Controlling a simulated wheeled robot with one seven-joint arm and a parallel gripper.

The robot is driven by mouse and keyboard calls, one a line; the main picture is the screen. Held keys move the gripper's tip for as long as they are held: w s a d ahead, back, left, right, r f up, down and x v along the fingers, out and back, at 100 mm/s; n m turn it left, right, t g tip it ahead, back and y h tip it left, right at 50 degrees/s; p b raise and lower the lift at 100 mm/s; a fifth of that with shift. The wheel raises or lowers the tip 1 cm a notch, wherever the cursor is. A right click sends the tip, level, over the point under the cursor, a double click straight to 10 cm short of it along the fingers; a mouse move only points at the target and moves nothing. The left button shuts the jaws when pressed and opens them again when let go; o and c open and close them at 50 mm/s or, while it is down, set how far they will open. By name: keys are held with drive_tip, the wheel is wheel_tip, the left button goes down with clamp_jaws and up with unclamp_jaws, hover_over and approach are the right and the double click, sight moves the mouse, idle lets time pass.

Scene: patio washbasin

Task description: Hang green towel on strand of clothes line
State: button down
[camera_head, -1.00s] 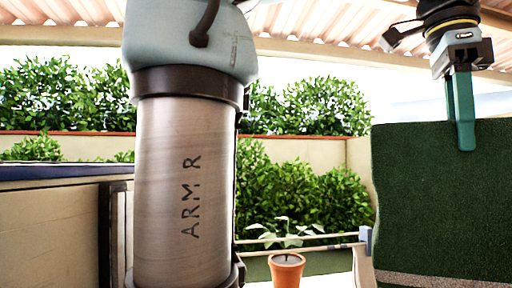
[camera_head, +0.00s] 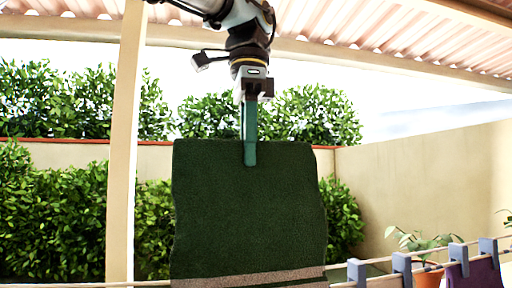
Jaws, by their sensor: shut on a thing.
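The green towel (camera_head: 250,215) hangs down flat from my gripper (camera_head: 250,158) in the middle of the head view. It is dark green with a pale beige stripe near its lower edge. My gripper's teal fingers are shut on the middle of its top edge. The clothes line strands (camera_head: 375,262) run low across the picture at the right, and one shows at the lower left. The towel's lower part overlaps the strands in the picture. I cannot tell whether it touches them. The towel's bottom edge is near or beyond the frame's lower border.
Grey-blue clips (camera_head: 402,268) sit on the strands at the lower right, with a purple cloth (camera_head: 474,272) there. A potted plant (camera_head: 428,275) stands behind them. A cream post (camera_head: 125,150) rises left of the towel. A hedge and wall close off the back.

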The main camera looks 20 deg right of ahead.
drive_tip(key=shift+w, duration=0.1)
drive_tip(key=shift+w+d+f+p, duration=0.15)
drive_tip(key=shift+w+p, duration=0.05)
drive_tip(key=shift+w, duration=0.65)
drive_tip(key=shift+w+d+f+p, duration=0.15)
drive_tip(key=shift+w+f+p, duration=0.05)
drive_tip(key=shift+w, duration=0.7)
drive_tip(key=shift+w+d+f+p, duration=0.15)
drive_tip(key=shift+w+p, duration=0.05)
drive_tip(key=shift+w, duration=0.8)
drive_tip(key=shift+w+d, duration=0.2)
drive_tip(key=shift+w, duration=0.85)
drive_tip(key=shift+w+d, duration=0.2)
drive_tip(key=shift+w, duration=0.8)
wheel_tip(320, 180, down, 28)
drive_tip(key=b, duration=1.9)
drive_tip(key=shift+f, duration=0.25)
drive_tip(key=c, duration=0.6)
unclamp_jaws()
